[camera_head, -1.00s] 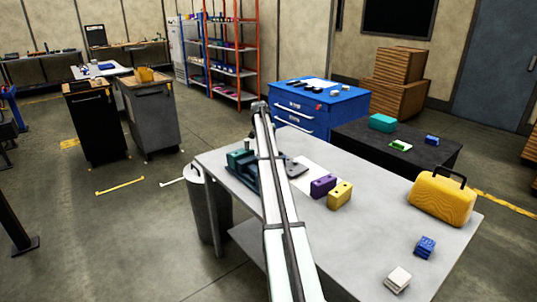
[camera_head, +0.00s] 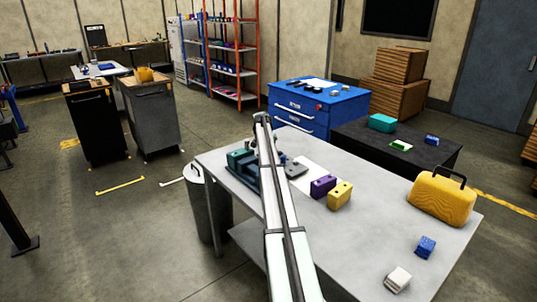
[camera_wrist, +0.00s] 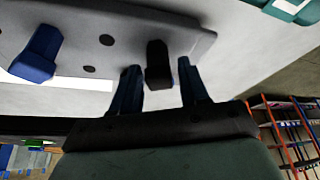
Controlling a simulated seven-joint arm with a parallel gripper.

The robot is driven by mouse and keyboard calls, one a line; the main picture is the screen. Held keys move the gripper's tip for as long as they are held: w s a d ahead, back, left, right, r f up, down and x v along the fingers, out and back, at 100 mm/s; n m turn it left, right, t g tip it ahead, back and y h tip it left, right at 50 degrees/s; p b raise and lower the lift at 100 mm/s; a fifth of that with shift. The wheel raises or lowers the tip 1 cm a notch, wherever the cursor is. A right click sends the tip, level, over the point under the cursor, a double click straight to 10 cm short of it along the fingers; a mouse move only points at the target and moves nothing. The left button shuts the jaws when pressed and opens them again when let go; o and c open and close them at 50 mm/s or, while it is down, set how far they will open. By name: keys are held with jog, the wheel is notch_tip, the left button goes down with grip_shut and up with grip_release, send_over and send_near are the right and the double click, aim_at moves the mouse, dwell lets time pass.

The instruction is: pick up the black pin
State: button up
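The black pin (camera_wrist: 158,62) stands on a grey plate (camera_wrist: 122,48) in the wrist view. My gripper (camera_wrist: 160,78) is open, with one dark finger on each side of the pin's line. The pin shows in the gap between the fingertips, with room on both sides; I cannot tell how deep it sits between them. In the head view the grey plate (camera_head: 297,169) lies on the table beside a dark teal fixture (camera_head: 240,163). My arm crosses in front, and the pin cannot be made out there.
A blue post (camera_wrist: 38,52) stands near the pin, and dark holes dot the plate. A teal part (camera_wrist: 293,8) is at the upper right. On the table (camera_head: 375,240) are a purple block (camera_head: 322,187), a yellow block (camera_head: 340,195) and a yellow case (camera_head: 441,199).

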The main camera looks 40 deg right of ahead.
jog(key=c, duration=0.8)
jog(key=shift+o, duration=0.2)
jog(key=shift+r, duration=0.15)
notch_tip(320, 180, up, 10)
jog(key=shift+f, duration=0.1)
